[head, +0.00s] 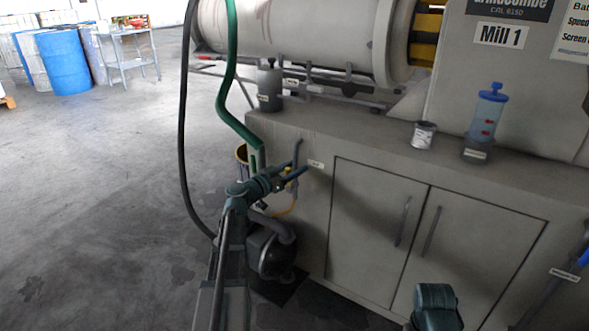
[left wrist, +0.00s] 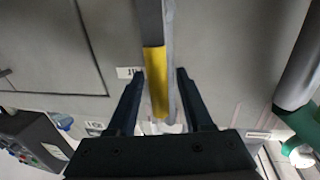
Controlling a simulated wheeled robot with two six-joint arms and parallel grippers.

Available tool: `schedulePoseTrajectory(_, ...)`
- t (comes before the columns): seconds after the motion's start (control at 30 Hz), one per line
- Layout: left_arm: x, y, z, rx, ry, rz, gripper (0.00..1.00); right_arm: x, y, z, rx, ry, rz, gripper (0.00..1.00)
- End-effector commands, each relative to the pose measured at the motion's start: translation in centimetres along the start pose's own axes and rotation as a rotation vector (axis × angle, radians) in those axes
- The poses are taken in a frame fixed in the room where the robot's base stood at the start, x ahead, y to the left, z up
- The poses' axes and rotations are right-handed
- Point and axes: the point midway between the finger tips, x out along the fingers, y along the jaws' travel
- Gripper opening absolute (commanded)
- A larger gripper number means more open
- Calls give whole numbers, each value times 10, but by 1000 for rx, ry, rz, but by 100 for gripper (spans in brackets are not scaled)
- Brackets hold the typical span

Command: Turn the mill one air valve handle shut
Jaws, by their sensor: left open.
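The mill one air valve is on a grey pipe (head: 297,152) at the left end of the Mill 1 cabinet, beside a small white label (head: 316,164). In the left wrist view its yellow handle (left wrist: 154,68) extends down between my left gripper's fingers. My left gripper (head: 298,172) is open, with one dark finger on each side of the handle; the wrist view also shows it (left wrist: 162,85). I cannot tell whether either finger touches the handle. In the head view the gripper and wrist hide most of the handle.
The cabinet top (head: 390,150) bears a small can (head: 423,134), a blue-capped cylinder (head: 488,112) and a grey pot (head: 269,86). A green hose (head: 232,60) and black hose (head: 183,110) hang close to my left arm. Blue drums (head: 64,62) stand far left; the floor between is open.

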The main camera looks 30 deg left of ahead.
Motion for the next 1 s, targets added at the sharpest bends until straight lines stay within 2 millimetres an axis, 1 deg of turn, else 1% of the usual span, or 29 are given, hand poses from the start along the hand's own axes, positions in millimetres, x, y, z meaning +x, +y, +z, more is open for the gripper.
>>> schedulePoseTrajectory(0.13, 0, 0, 0, 0, 0, 0, 51, 0, 0, 0, 0, 0, 0, 0)
schedulePoseTrajectory(0.17, 0, 0, 0, 0, 0, 0, 47, 0, 0, 0, 0, 0, 0, 0)
schedulePoseTrajectory(0.2, 0, 0, 0, 0, 0, 0, 40, 0, 0, 0, 0, 0, 0, 0)
schedulePoseTrajectory(0.37, 0, 0, 0, 0, 0, 0, 11, 0, 0, 0, 0, 0, 0, 0)
schedulePoseTrajectory(0.4, 0, 0, 0, 0, 0, 0, 4, 0, 0, 0, 0, 0, 0, 0)
schedulePoseTrajectory(0.43, 0, 0, 0, 0, 0, 0, 0, 0, 0, 0, 0, 0, 0, 0)
schedulePoseTrajectory(1.0, -1, 0, 0, 0, 0, 0, 0, 0, 0, 0, 0, 0, 0, 0)
